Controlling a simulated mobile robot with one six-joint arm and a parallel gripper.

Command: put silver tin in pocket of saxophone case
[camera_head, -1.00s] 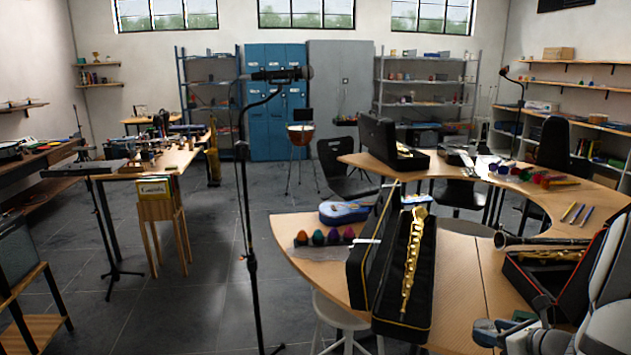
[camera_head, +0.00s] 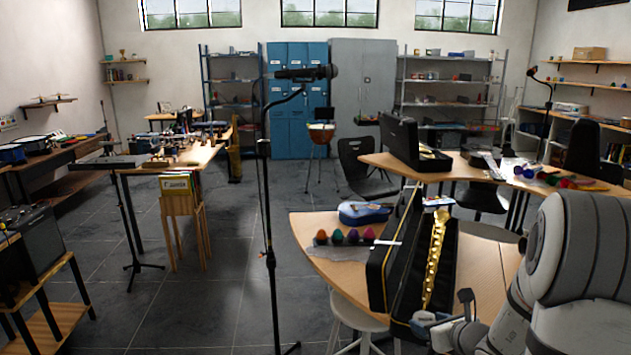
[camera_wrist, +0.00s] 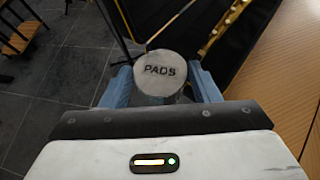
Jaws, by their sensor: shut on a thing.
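The silver tin (camera_wrist: 160,60) is round, with "PADS" on its lid. My gripper (camera_wrist: 160,84) is shut on it, with one blue finger on each side. In the head view the tin (camera_head: 424,317) shows small and pale in my gripper (camera_head: 430,323), at the near end of the open black saxophone case (camera_head: 448,292). A gold saxophone (camera_head: 434,258) lies along this case. The case (camera_wrist: 165,22) also shows beyond the tin in the wrist view. I cannot tell whether the tin touches the case. The pocket cannot be made out.
The case stands on a wooden table (camera_head: 487,268). Several coloured egg-shaped things (camera_head: 345,237) and a blue case (camera_head: 364,212) are to its left. A microphone stand (camera_head: 268,215) rises further left. Another open black case (camera_head: 432,160) is on the far table.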

